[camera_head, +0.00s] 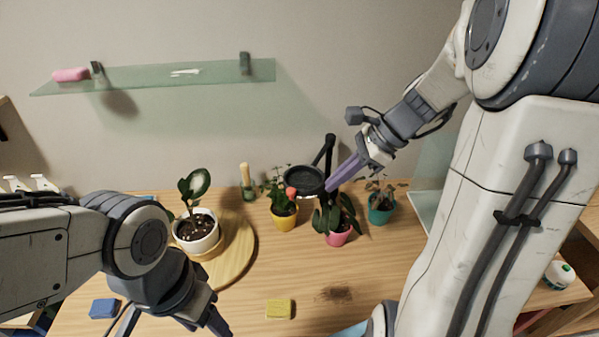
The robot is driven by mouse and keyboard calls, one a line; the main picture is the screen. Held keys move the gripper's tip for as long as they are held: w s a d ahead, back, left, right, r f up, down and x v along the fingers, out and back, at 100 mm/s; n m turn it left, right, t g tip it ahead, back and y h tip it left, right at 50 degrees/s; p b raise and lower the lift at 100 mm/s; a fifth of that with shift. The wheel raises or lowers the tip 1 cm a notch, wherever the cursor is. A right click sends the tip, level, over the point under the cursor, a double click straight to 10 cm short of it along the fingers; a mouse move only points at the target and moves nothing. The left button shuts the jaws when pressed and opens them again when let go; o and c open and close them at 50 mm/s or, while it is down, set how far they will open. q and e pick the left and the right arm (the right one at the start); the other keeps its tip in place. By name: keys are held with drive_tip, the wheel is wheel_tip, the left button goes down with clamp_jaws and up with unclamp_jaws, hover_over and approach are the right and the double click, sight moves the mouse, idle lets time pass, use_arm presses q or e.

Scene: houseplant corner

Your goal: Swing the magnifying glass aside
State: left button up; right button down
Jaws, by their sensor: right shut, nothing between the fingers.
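The magnifying glass (305,178) is a dark round lens on a black jointed arm (326,150), above and among the potted plants at the back of the table. My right gripper (332,187) reaches in from the upper right with purple fingers shut and empty. Its fingertips are just right of the lens rim, in front of the black arm's lower part; I cannot tell whether they touch it. My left gripper (208,318) is at the bottom left, low over the table and partly cut off by the frame edge; its finger opening is unclear.
A white pot (197,236) stands on a round wooden board (240,247). Yellow (285,219), pink (339,238) and teal (381,213) pots stand near the lens. A yellow sponge (280,308) and blue block (104,308) lie in front. A glass shelf (200,74) hangs above.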

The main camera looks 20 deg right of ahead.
drive_tip(key=d+r+m+t, duration=0.1)
drive_tip(key=d+m+t, duration=0.1)
drive_tip(key=d+m, duration=0.25)
drive_tip(key=p, duration=0.1)
approach(294, 196)
drive_tip(key=s+f, duration=0.1)
drive_tip(key=f, duration=0.1)
drive_tip(key=w+a+p, duration=0.1)
drive_tip(key=w+a+f+n, duration=0.1)
drive_tip(key=a, duration=0.1)
drive_tip(key=shift+w+p, duration=0.25)
drive_tip(key=shift+p, duration=0.1)
drive_tip(key=shift+w, duration=0.1)
